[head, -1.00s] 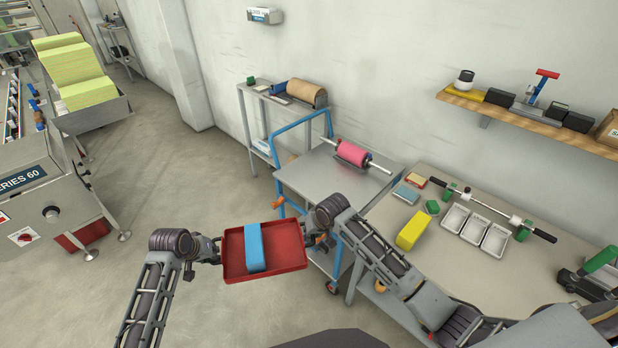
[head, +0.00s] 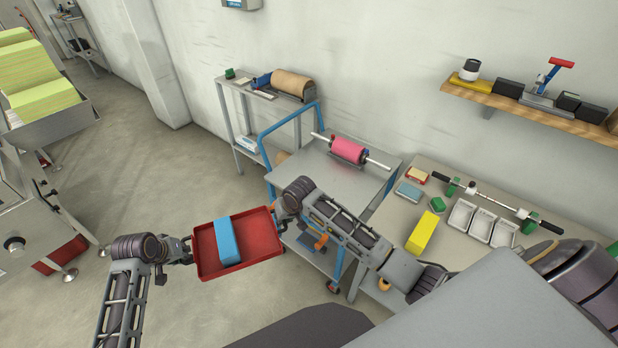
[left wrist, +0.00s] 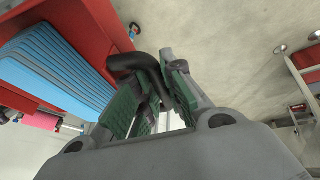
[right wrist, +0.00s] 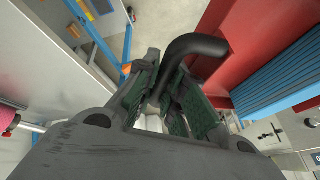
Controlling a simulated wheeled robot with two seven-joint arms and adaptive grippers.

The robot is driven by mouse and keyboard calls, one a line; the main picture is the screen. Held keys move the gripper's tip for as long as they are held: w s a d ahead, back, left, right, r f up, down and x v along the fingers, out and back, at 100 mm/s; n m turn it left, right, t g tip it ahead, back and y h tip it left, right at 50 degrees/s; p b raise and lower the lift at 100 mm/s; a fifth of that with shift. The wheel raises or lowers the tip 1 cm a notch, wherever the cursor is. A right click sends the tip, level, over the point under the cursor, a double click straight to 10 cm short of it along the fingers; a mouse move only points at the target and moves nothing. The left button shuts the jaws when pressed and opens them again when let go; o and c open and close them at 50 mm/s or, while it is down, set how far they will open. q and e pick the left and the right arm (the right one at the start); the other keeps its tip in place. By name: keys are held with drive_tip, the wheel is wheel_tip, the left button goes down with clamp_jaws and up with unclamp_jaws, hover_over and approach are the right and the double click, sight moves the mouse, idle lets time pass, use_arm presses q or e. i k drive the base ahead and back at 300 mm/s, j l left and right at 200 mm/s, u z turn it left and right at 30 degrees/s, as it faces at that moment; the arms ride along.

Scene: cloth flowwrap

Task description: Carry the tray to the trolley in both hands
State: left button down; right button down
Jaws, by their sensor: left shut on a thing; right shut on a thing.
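The red tray (head: 260,234) is held in the air between my two grippers, over the floor in front of the trolley. A blue stack of folded cloths (head: 228,240) lies in it. My left gripper (head: 187,250) is shut on the tray's left black handle, which shows in the left wrist view (left wrist: 132,64). My right gripper (head: 281,222) is shut on the right black handle, seen in the right wrist view (right wrist: 194,45). The trolley (head: 312,178) has a grey top and blue push handle and stands behind and right of the tray. My right arm hides part of it.
A pink roll (head: 348,150) on a bar lies at the trolley top's back; its front left is bare. A workbench (head: 395,215) with a yellow block (head: 423,232) and white trays (head: 478,222) stands right. A machine (head: 30,215) stands left, with open floor between.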

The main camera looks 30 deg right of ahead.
sight(322, 182)
drive_tip(key=i+j+z, duration=0.15)
drive_tip(key=i+z, duration=0.15)
drive_tip(key=i+j+z, duration=0.1)
drive_tip(key=i+z, duration=0.35)
drive_tip(key=i+j+z, duration=0.2)
drive_tip(key=z, duration=0.25)
drive_tip(key=i+j+z, duration=0.3)
drive_tip(key=z, duration=0.15)
